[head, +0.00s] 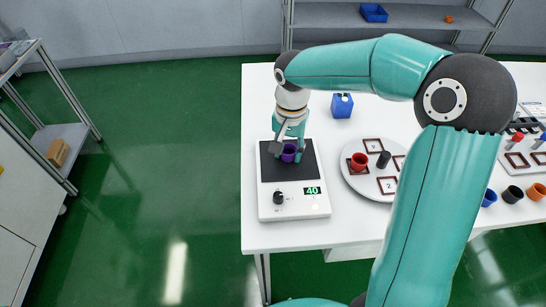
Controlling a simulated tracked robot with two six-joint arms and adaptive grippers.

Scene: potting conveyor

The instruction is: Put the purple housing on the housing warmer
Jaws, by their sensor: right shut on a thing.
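The purple housing (289,153) is a small cup. It shows at the black top plate of the white housing warmer (294,204), near the plate's back half. My right gripper (289,150) points down from above and is shut on the purple housing. The housing looks upright on or just above the plate; I cannot tell whether it touches. The fingers hide part of it. The warmer has a black knob and a green display reading 40. My left gripper is not in view.
A round grey tray (365,188) with a red cup (358,161) and a black piece (383,159) stands to the right. A blue box (342,106) is behind. Several cups stand at the far right, beyond my arm. Green floor is free at left.

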